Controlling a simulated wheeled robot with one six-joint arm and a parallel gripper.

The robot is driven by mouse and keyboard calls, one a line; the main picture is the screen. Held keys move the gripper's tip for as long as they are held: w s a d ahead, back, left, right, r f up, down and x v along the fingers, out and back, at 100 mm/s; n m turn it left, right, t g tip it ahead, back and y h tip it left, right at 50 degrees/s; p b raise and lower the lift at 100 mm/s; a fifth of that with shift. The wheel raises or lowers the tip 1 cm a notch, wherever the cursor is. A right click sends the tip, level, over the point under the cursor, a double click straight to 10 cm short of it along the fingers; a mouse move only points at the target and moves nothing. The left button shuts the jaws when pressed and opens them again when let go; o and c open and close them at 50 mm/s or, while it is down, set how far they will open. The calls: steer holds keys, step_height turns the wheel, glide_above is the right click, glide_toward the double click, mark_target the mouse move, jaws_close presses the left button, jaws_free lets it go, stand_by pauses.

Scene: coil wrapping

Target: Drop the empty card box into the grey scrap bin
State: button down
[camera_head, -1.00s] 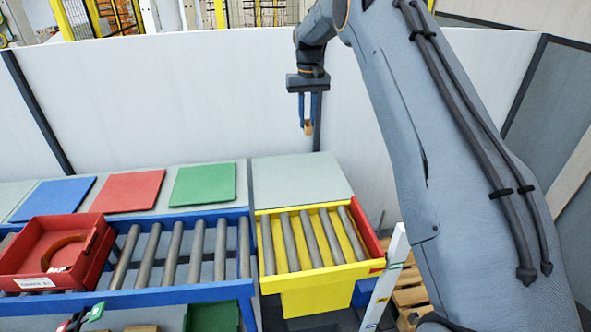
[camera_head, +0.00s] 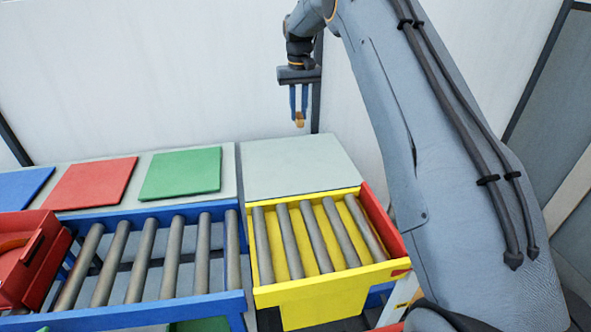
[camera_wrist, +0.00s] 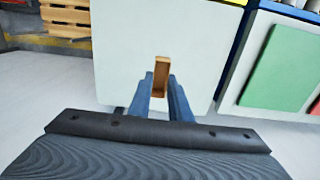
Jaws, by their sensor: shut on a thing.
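My gripper (camera_head: 299,106) is at the upper middle of the head view, pointing down above the back edge of a pale grey-green panel. It is shut on a small brown card box (camera_head: 299,122), held at the fingertips. In the wrist view the card box (camera_wrist: 161,76) shows between the two blue fingers, seen from above over the pale panel. The box is clear of the panel below. No grey scrap bin can be made out in either current view.
A yellow roller section (camera_head: 325,285) lies in front of the pale panel (camera_head: 300,165). Left of it is a blue-framed roller conveyor (camera_head: 150,315) with a red tray (camera_head: 30,260). Green (camera_head: 180,174) and red mats lie behind. A white wall (camera_head: 150,70) stands close behind the gripper.

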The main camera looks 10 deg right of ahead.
steer(key=shift+w+a+f+b, duration=0.1)
steer(key=shift+w+f+b, duration=0.35)
steer(key=shift+f, duration=2.35)
steer(key=shift+w+d+f+b, duration=0.1)
steer(key=shift+w+f+b, duration=0.35)
steer(key=shift+f, duration=2.3)
steer(key=shift+w+a+f+b, duration=0.15)
steer(key=shift+f+b, duration=0.55)
steer(key=shift+f, duration=2.1)
steer(key=shift+f, duration=0.1)
steer(key=c, duration=1.6)
jaws_free()
steer(key=shift+c, duration=0.2)
